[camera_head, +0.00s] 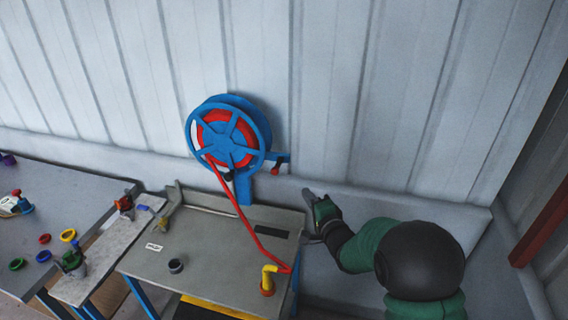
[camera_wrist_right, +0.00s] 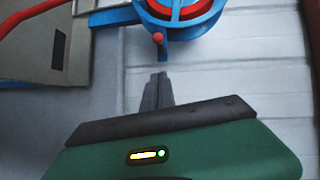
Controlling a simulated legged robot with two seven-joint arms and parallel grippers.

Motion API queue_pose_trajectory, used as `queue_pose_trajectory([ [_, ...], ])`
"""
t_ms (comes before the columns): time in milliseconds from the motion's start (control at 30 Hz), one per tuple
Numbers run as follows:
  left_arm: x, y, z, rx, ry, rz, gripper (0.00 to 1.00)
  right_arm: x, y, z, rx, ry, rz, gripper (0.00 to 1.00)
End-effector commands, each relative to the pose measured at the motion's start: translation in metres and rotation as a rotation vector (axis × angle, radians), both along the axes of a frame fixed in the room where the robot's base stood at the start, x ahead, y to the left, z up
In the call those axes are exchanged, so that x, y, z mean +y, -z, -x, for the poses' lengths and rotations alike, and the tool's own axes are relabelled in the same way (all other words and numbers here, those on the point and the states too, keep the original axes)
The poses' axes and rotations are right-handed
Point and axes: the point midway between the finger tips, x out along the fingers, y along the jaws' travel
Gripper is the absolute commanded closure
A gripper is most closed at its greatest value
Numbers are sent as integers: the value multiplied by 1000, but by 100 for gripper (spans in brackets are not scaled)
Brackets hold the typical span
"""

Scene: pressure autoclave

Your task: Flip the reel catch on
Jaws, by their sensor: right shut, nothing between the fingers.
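The blue hose reel (camera_head: 228,138) with a red hose wound on it is mounted at the wall above the grey bench. The reel catch, a small lever with a red knob (camera_head: 275,171), sits on a blue bracket at the reel's lower right. In the right wrist view the red knob (camera_wrist_right: 158,37) hangs just below the reel (camera_wrist_right: 185,12). My right gripper (camera_head: 307,193) is shut and empty, below and to the right of the knob and apart from it. In the right wrist view its closed fingertips (camera_wrist_right: 158,77) point up towards the knob. My left gripper is not in view.
The grey bench (camera_head: 215,255) stands below the reel, with a yellow pipe elbow (camera_head: 268,278) and a dark ring (camera_head: 176,265). The red hose (camera_head: 240,215) runs down across it. Another table (camera_head: 85,195) with coloured parts is at left. Bare wall lies right of the reel.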

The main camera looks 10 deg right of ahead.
Motion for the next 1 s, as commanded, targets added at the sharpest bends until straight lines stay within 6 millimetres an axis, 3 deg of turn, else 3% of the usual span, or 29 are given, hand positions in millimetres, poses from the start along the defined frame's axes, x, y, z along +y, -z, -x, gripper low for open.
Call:
queue_pose_trajectory([
  [333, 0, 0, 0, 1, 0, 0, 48, 1, -1, -2, -10, -3, -18, 100],
  [467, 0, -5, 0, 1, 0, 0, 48, 2, -2, -13, -8, -1, -16, 100],
  [900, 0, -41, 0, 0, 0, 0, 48, 14, 7, -103, -8, -5, -14, 100],
  [1000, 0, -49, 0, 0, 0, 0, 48, 30, 9, -112, -7, -5, -15, 100],
])
